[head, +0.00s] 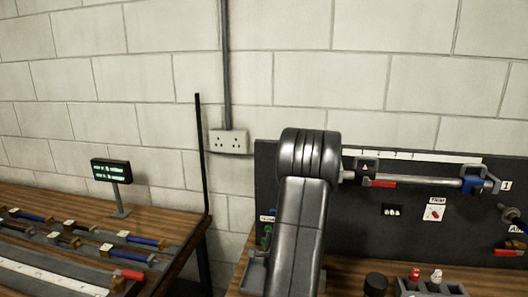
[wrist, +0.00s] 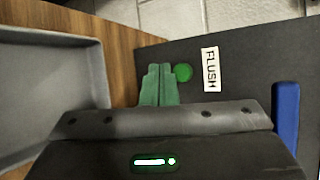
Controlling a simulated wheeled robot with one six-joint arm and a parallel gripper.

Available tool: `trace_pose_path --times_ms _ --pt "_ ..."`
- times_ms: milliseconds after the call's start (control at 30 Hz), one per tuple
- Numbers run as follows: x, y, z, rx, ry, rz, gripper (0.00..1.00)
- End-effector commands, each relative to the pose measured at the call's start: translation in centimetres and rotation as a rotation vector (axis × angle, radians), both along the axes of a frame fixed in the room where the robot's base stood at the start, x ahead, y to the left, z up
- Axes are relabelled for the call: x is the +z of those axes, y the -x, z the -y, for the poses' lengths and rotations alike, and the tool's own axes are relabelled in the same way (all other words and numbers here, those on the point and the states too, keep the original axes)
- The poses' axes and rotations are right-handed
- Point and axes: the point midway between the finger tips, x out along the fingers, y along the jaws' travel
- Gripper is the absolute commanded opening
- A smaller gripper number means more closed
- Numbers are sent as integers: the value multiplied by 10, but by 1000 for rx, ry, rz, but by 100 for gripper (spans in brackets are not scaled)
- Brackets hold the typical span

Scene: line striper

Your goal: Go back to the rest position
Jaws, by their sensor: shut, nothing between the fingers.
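In the wrist view my gripper (wrist: 158,75) has two green fingers pressed together, with nothing between them. The fingertips lie just left of a round green button (wrist: 183,72) beside a white label reading FLUSH (wrist: 211,68), on a dark panel. I cannot tell whether the fingers touch anything. In the head view my arm rises in the middle and hides part of the dark panel (head: 410,232); my gripper does not show there.
A grey tray (wrist: 100,70) lies left of my gripper, and a blue part (wrist: 287,118) stands right. In the head view a rod with clamps (head: 425,181) runs along the panel. A left bench (head: 60,208) holds several tools and a small display (head: 111,170).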

Motion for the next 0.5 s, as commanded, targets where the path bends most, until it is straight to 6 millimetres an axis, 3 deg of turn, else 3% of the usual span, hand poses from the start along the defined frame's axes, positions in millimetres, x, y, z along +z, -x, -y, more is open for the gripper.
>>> trace_pose_path --times_ms 233,500 --pt "-6 33 -6 1 2 2 0" --pt "-4 52 -10 0 2 2 0"
